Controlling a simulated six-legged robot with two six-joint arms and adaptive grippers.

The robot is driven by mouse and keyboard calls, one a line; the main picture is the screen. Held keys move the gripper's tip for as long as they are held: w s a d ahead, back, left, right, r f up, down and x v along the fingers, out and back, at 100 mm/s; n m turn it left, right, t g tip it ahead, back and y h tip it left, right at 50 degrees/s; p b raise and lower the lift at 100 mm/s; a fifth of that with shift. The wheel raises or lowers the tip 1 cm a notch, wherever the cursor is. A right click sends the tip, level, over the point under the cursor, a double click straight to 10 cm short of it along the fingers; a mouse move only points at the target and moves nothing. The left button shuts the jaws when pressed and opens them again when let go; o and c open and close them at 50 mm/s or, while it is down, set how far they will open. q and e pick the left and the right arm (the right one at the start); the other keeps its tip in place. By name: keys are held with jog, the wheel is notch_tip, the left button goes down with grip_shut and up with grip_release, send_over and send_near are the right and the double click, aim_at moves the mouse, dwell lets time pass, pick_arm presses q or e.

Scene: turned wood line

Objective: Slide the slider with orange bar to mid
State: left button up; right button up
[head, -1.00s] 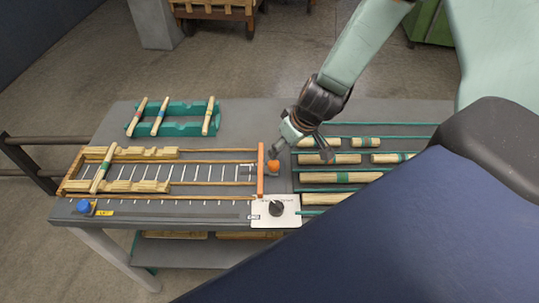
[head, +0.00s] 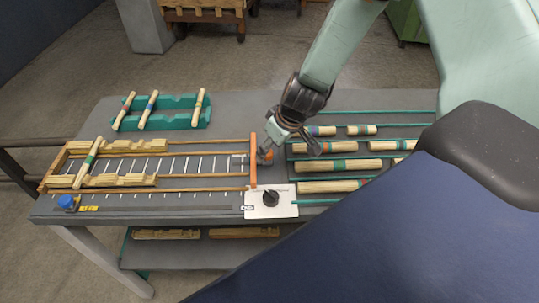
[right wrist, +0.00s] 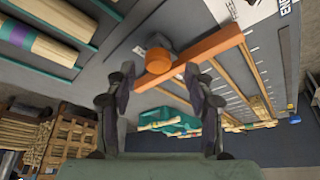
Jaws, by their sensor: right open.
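The slider's orange bar (head: 253,163) stands across the right end of the railed track, by the white plate. Its round orange knob (head: 268,154) sticks out on the right side of the bar, partly hidden by my gripper in the head view. My right gripper (head: 290,150) is open at the knob. In the right wrist view, the knob (right wrist: 158,60) shows between the open fingertips (right wrist: 159,70), with the orange bar (right wrist: 210,45) beyond it. Whether a finger touches the knob is unclear. My left gripper is not in view.
A white plate with a black dial (head: 270,200) sits just in front of the bar. Notched wooden strips (head: 115,181) carry a banded spindle (head: 88,160) at the track's left. A green rack (head: 180,122) stands behind; several spindles (head: 335,165) lie right. The track's middle is clear.

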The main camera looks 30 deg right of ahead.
jog(key=shift+b+x, duration=0.4)
jog(key=shift+x, duration=0.35)
jog(key=shift+w+d+f, duration=0.15)
jog(key=shift+w+f, duration=0.2)
jog(key=shift+s+r, duration=0.25)
jog(key=shift+s, duration=0.05)
jog(key=shift+c, duration=0.3)
jog(key=shift+w+f, duration=0.15)
jog(key=shift+w, duration=0.1)
jog(key=c, duration=0.4)
grip_shut()
